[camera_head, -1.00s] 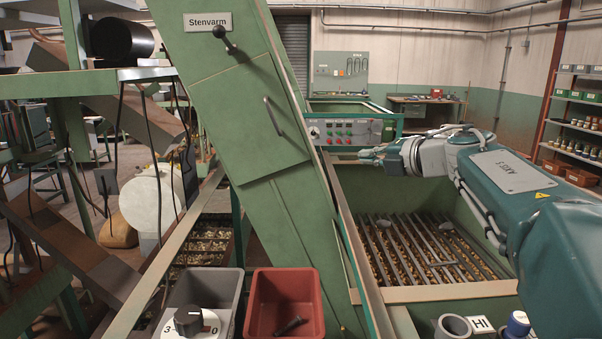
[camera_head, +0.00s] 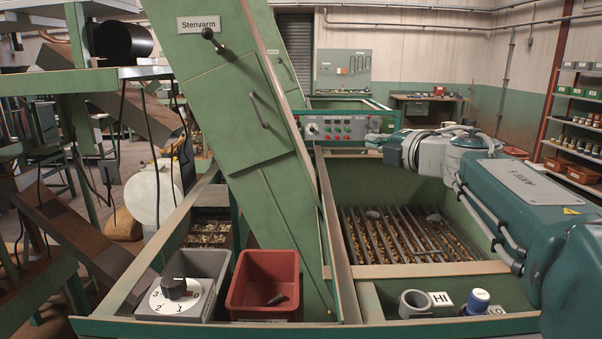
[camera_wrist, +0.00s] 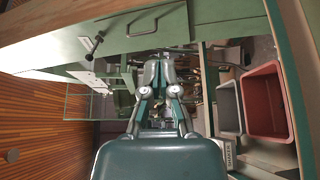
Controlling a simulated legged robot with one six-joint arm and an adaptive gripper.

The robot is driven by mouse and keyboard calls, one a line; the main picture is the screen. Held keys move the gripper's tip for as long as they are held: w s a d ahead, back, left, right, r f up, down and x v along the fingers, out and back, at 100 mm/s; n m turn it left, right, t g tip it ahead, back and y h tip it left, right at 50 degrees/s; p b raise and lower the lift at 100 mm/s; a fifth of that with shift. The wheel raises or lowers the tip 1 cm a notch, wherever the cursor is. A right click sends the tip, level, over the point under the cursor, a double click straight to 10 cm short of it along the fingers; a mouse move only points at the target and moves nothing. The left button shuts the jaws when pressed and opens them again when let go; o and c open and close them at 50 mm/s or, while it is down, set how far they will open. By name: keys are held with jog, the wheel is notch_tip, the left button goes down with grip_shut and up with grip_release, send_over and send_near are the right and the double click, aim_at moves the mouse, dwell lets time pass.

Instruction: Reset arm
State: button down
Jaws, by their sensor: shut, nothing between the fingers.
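My gripper (camera_head: 374,143) is at the end of my teal and white arm, which reaches in from the right in the head view. It is small there, in front of the control panel's right end and above the hopper. In the wrist view its fingers (camera_wrist: 157,66) are together with nothing between them. The hopper (camera_head: 395,272) below has a barred grate (camera_head: 405,240) with nuts under it.
A green sloped housing (camera_head: 225,120) marked Stenvarm stands left of the hopper. The control panel (camera_head: 340,128) is behind. A grey bin (camera_head: 208,265) with a dial (camera_head: 172,298) and a red bin (camera_head: 262,262) holding a dark piece stand in front.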

jog(key=s+d+f+m+h, duration=0.45)
jog(key=s+m+h, duration=0.2)
jog(key=m, duration=0.35)
jog(key=s+d+f+m+h, duration=0.3)
jog(key=s+f+m+h, duration=0.3)
jog(key=m, duration=0.4)
jog(key=s+a+f+m+g+y, duration=0.2)
jog(key=s+a+f+g, duration=0.1)
jog(key=s+f, duration=0.5)
jog(key=s+a+f+m+g+y, duration=0.2)
jog(key=s+f+g, duration=0.4)
jog(key=s+f, duration=0.3)
jog(key=shift+s+a+f+m, duration=0.25)
jog(key=shift+s+a+m, duration=0.2)
jog(key=shift+s+m, duration=0.45)
